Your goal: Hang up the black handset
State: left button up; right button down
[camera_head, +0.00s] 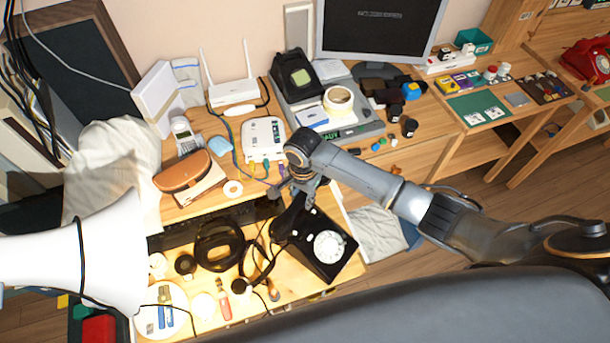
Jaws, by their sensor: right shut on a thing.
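The black dial phone (335,268) sits on the wooden desk in the middle, its pale round dial facing up. My right gripper (293,194) is at the upper left of the phone's body. It is shut on the black handset (287,221), which shows as a dark shape just below the fingers at the phone's left side. The handset is partly hidden by the gripper and blends with the dark phone, so I cannot tell whether it touches the cradle. My left gripper is not in view.
Black headphones (219,246) and small items crowd the desk left of the phone. A white router (264,138) and a brown case (182,171) stand behind. A large white cone-shaped object (70,262) fills the lower left. A red phone (587,61) is far right.

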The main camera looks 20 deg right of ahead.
jog(key=shift+s+a+f+m+p, duration=0.15)
jog(key=shift+s+m+p, duration=0.1)
jog(key=shift+s+p, duration=0.25)
jog(key=shift+s+d+f+m+p, duration=0.15)
jog(key=shift+s+m+p, duration=0.15)
jog(key=shift+p, duration=0.25)
pick_arm(q)
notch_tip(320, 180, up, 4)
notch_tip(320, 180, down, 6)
jog(key=b, duration=0.5)
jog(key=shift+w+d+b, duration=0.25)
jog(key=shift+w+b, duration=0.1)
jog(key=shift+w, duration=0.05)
pick_arm(e)
jog(key=f, duration=0.6)
jog(key=shift+s+f, duration=0.25)
jog(key=shift+s, duration=0.05)
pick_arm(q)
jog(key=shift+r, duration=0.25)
pick_arm(e)
jog(key=shift+r, duration=0.1)
jog(key=shift+p, duration=0.4)
pick_arm(q)
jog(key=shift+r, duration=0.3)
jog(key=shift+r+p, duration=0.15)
jog(key=shift+p, duration=0.15)
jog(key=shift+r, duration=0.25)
